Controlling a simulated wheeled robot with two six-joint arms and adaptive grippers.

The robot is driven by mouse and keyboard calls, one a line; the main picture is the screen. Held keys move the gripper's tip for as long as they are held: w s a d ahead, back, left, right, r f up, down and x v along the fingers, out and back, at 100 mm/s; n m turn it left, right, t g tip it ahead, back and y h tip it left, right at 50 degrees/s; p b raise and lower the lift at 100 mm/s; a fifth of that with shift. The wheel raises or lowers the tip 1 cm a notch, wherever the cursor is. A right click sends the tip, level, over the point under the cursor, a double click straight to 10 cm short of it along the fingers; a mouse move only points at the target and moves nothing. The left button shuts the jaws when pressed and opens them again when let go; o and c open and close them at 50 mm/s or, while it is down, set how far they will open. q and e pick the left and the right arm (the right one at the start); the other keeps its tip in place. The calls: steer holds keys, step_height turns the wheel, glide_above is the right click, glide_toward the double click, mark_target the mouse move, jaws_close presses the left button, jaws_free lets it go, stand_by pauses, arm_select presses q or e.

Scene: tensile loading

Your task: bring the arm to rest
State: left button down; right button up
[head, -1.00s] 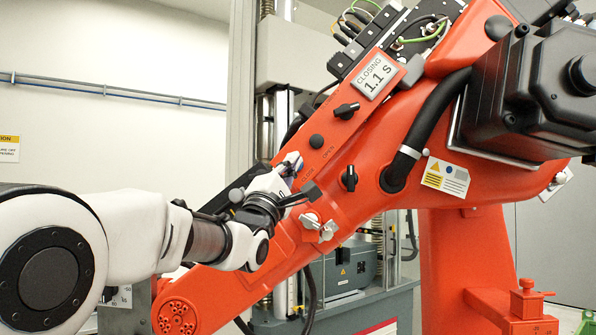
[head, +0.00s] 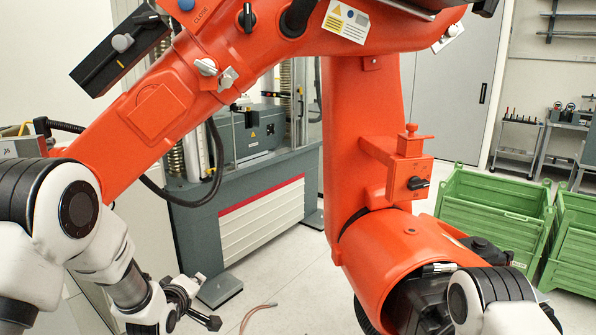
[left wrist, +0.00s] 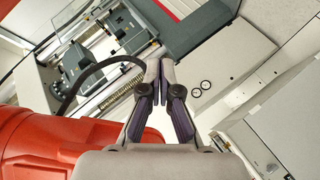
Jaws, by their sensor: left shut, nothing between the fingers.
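My left arm comes in at the lower left of the head view, its gripper (head: 207,301) low and apart from the large orange machine arm (head: 168,112). In the left wrist view the two fingers of this gripper (left wrist: 160,72) meet at their tips with nothing between them. Part of my right arm (head: 490,300) shows at the lower right of the head view. My right gripper is out of view.
The grey testing machine (head: 262,212) stands behind the orange arm. The orange machine's thick column (head: 362,140) and base fill the middle. Green crates (head: 490,215) stand at the right. A thin hose (head: 258,312) lies on the floor.

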arm_select(q)
steer(key=s+a+f+m+g+b, duration=0.1)
steer(key=s+f+m+g, duration=0.55)
steer(key=s+f, duration=1.65)
steer(key=s+f+m+g, duration=0.2)
steer(key=s+f+g, duration=0.1)
steer(key=s, duration=0.7)
steer(key=s+f+m+g, duration=0.2)
steer(key=s+f+g, duration=0.2)
steer(key=s, duration=0.6)
steer(key=shift+s+a+y+b, duration=0.2)
steer(key=shift+s+y+b, duration=0.1)
steer(key=shift+s+y, duration=0.1)
